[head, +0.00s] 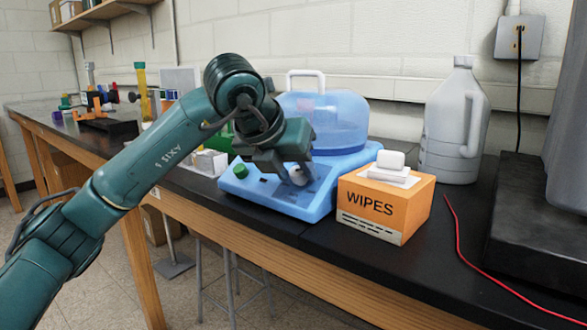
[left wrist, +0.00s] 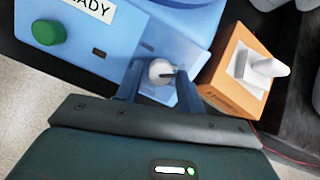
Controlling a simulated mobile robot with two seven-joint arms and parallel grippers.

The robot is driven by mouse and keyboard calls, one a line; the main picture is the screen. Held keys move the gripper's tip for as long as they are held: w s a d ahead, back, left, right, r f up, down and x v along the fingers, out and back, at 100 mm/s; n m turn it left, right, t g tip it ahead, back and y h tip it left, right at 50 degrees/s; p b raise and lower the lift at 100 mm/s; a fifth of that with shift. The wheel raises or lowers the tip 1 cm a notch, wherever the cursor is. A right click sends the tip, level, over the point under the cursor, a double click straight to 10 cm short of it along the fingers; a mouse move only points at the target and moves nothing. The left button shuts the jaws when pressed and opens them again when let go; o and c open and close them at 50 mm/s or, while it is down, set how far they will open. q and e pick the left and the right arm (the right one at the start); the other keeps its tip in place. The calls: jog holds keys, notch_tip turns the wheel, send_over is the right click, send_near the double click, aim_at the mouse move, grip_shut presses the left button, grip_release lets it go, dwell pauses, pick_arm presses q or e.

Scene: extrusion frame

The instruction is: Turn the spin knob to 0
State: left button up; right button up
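The blue centrifuge (head: 262,196) stands on the black bench, with a clear blue domed lid. Its pale round spin knob (head: 299,174) is on the front panel, partly hidden by my left gripper (head: 290,172). In the left wrist view, the knob (left wrist: 160,72) lies between the two fingers of my left gripper (left wrist: 160,78), with a dark pointer mark towards its right edge. The fingers stand apart, one on each side, with a narrow gap at the left; contact at the right is unclear. The dial figures are not readable. My right gripper is not in view.
A green button (left wrist: 48,32) sits left of the knob on the panel. An orange wipes box (head: 384,204) stands close to the right of the centrifuge. A grey jug (head: 455,125) stands behind it. A red cable (head: 468,246) crosses the bench at right.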

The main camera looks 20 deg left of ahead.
pick_arm(q)
jog(key=shift+o, duration=0.9)
jog(key=p+v, duration=0.1)
jog(key=v, duration=1.2)
jog(key=shift+p, duration=0.4)
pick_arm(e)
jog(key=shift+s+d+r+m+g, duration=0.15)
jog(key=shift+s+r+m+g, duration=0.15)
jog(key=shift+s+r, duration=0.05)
pick_arm(q)
jog(key=shift+s, duration=0.1)
